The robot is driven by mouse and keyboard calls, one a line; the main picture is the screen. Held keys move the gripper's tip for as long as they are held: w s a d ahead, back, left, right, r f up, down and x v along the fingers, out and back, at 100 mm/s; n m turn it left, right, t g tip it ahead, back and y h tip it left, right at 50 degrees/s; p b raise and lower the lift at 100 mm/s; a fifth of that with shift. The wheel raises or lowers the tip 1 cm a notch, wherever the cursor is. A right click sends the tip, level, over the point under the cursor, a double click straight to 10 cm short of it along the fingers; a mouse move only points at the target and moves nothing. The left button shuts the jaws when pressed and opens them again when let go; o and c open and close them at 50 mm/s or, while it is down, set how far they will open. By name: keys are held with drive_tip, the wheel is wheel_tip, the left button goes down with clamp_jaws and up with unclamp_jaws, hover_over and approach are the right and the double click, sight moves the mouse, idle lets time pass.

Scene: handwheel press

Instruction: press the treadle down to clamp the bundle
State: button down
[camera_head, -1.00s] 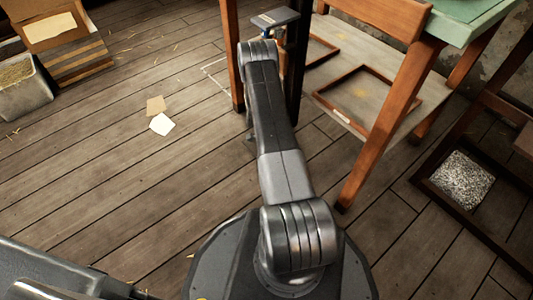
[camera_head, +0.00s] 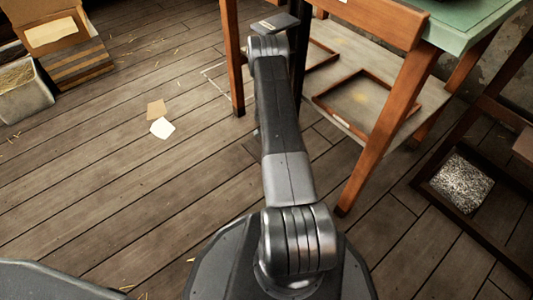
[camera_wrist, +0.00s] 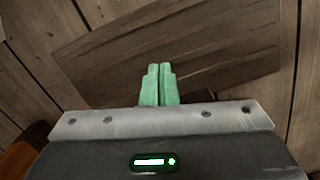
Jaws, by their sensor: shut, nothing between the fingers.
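A brown wooden board that looks like the treadle (camera_wrist: 220,50) lies across the upper middle of the wrist view, above the plank floor. My gripper (camera_wrist: 160,70) has its two green fingers together, shut and empty. The fingertips overlap the board in the wrist view; I cannot tell whether they touch it. In the head view my arm hides the gripper, and only a dark edge of a low piece shows beside the arm. I cannot make out the bundle in either view.
A wooden stand with a green top (camera_head: 465,25) and orange-brown legs (camera_head: 385,130) stands right of my arm. A dark frame holding a speckled block (camera_head: 461,183) is at the far right. Cardboard (camera_head: 50,30) and a grey bin (camera_head: 22,90) stand left.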

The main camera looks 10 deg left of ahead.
wheel_tip(320, 180, up, 9)
drive_tip(key=p, duration=0.2)
drive_tip(key=shift+w+d+p, duration=0.25)
drive_tip(key=shift+d+p, duration=0.05)
drive_tip(key=shift+d, duration=0.05)
idle(0.4)
drive_tip(key=f+b, duration=0.1)
drive_tip(key=f, duration=0.1)
drive_tip(key=f+b, duration=0.1)
drive_tip(key=f, duration=0.2)
drive_tip(key=f+b, duration=0.1)
drive_tip(key=f, duration=0.1)
drive_tip(key=shift+s+a+f, duration=0.25)
drive_tip(key=shift+a+f, duration=0.05)
drive_tip(key=shift+f, duration=0.05)
drive_tip(key=s+a+p, duration=0.1)
drive_tip(key=a+p, duration=0.1)
drive_tip(key=shift+s+a+r+p, duration=0.1)
drive_tip(key=shift+s+a+p, duration=0.2)
drive_tip(key=shift+s+p, duration=0.1)
drive_tip(key=shift+s+a, duration=0.1)
drive_tip(key=shift+a, duration=0.1)
drive_tip(key=shift+r+p, duration=0.35)
drive_tip(key=shift+p, duration=0.2)
drive_tip(key=shift+f, duration=0.1)
